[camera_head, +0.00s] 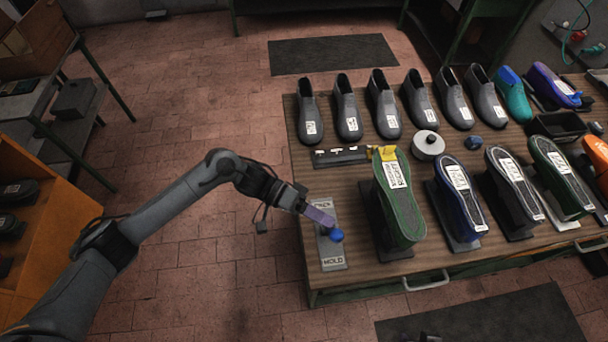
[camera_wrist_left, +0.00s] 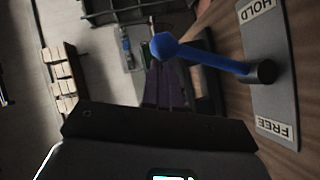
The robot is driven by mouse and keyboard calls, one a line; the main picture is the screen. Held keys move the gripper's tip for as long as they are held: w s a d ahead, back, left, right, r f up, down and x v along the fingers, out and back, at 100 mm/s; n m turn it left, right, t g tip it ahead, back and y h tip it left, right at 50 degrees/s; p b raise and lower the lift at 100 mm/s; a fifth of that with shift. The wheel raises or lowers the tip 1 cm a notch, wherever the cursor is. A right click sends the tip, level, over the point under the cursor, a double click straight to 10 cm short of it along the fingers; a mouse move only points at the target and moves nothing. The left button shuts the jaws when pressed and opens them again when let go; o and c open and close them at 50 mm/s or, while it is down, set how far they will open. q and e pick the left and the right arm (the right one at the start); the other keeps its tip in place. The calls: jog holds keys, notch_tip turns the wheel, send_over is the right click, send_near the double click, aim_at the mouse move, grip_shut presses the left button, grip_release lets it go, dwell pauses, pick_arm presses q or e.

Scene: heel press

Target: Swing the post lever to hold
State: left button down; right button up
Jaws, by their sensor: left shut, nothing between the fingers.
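The post lever is blue with a ball knob (camera_head: 337,236) and stands on a grey plate (camera_head: 333,264) at the table's near left corner. The plate has a HOLD label at its near end and a label at its far end, which reads FREE in the left wrist view. There, the blue lever (camera_wrist_left: 215,61) rises from a dark pivot between HOLD (camera_wrist_left: 258,10) and FREE (camera_wrist_left: 273,128). My left gripper (camera_head: 325,222), with purple fingers, is shut and empty, its tips close beside the knob; I cannot tell whether they touch. My right gripper is out of view.
A green shoe on a stand (camera_head: 400,205) is just right of the plate, with more shoes in rows beyond. A dark tool strip (camera_head: 340,156) lies behind the plate. The floor (camera_head: 220,290) left of the table is clear.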

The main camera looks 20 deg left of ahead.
pick_arm(q)
jog(key=shift+s+d+f+m+t+p, duration=0.15)
jog(key=shift+s+d+m+t+p, duration=0.2)
jog(key=shift+s+p, duration=0.4)
jog(key=shift+f+y, duration=0.15)
jog(key=shift+y, duration=0.15)
jog(key=shift+a, duration=0.1)
jog(key=w+a+r, duration=0.2)
jog(key=a, duration=0.4)
jog(key=w+a+r, duration=0.2)
jog(key=a, duration=0.4)
jog(key=shift+r, duration=0.3)
